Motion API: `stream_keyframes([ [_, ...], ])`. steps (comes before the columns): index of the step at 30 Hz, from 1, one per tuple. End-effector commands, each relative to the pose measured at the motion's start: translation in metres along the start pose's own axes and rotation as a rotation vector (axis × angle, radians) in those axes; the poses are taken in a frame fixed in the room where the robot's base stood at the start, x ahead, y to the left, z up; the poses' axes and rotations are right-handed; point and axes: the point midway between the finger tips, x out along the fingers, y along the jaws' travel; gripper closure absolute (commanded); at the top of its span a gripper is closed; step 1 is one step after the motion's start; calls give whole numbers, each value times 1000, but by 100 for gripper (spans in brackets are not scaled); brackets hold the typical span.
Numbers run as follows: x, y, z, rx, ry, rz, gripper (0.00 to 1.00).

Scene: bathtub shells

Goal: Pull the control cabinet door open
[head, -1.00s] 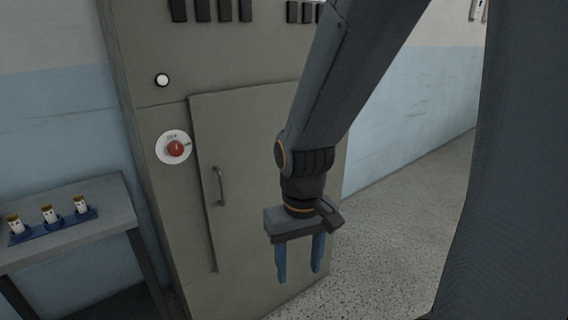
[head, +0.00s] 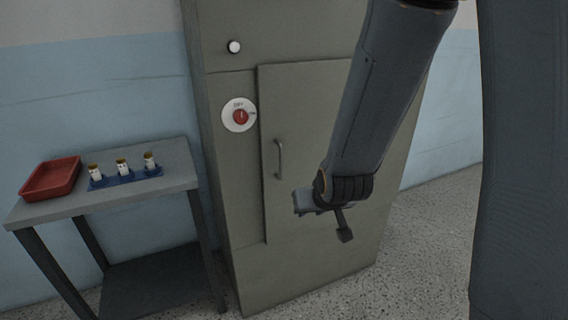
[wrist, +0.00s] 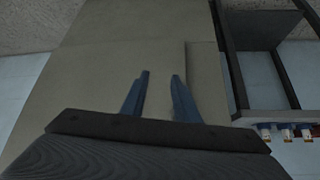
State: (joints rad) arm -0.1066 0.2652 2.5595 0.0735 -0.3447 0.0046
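The grey-green control cabinet (head: 232,200) stands in the middle of the head view. Its door (head: 310,105) looks flush and closed. A vertical bar handle (head: 279,158) is near the door's left edge. My gripper (head: 306,203) is in front of the door, just right of and below the handle; its fingers are hard to make out there. In the wrist view my gripper (wrist: 160,76) shows two blue fingers, apart and empty, pointing toward the cabinet face (wrist: 110,85). The handle is not seen in the wrist view.
A red knob (head: 240,117) on a white dial and a white round button (head: 235,47) are left of and above the door. A grey table (head: 150,192) left of the cabinet bears a red tray (head: 50,178) and a blue rack (head: 125,178) with small vials. Floor at right is clear.

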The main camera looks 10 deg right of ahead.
Motion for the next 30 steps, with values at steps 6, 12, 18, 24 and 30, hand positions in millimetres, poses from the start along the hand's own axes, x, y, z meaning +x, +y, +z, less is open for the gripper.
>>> stream_keyframes([
  [6,31,-18,-43,-15,311,-12,72],
  [12,31,-34,-76,-31,602,-23,72],
  [18,15,-46,-93,-45,821,-31,72],
  [24,5,-49,-99,-49,907,-34,72],
  [30,12,-50,-107,-48,915,-34,72],
])
